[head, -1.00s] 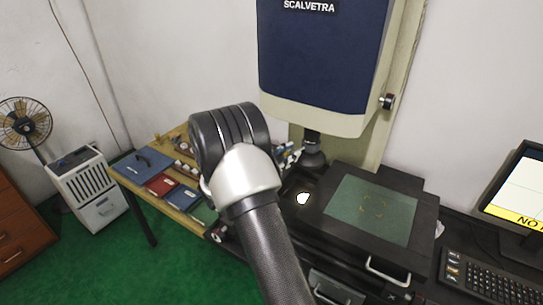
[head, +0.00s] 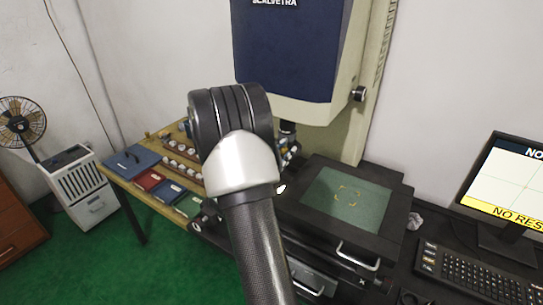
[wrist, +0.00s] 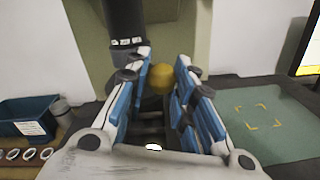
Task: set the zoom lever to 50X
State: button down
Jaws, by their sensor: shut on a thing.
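The zoom lens (wrist: 125,30) is a black tube with a band of small white marks, too small to read, at upper left in the wrist view. In the head view the lens (head: 288,128) shows partly, under the blue measuring machine head. The zoom lever's brass-coloured ball knob (wrist: 161,78) is just right of the tube. My gripper (wrist: 162,75), with blue and white fingers, is shut on this knob, one finger on each side. The lever's shaft is hidden. In the head view my own arm covers most of the gripper.
The dark stage with a green glass plate (head: 345,198) lies below the lens. A monitor (head: 508,185) reading "NO RES…" and a keyboard (head: 480,275) are at right. A wooden table (head: 130,180) with rings and coloured boxes is at left.

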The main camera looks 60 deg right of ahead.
jog(key=shift+s+d+r+g, duration=0.15)
jog(key=shift+s+d, duration=0.15)
jog(key=shift+s, duration=0.25)
jog(key=shift+s+d+r+g, duration=0.15)
jog(key=shift+s+d, duration=0.1)
jog(key=shift+s, duration=0.3)
jog(key=c, duration=1.6)
grip_release()
jog(key=shift+o, duration=1)
jog(key=shift+d+f, duration=0.15)
jog(key=shift+d, duration=0.05)
jog(key=shift+a, duration=0.1)
jog(key=w+a, duration=0.1)
jog(key=a, duration=1.1)
jog(key=shift+w+f, duration=0.15)
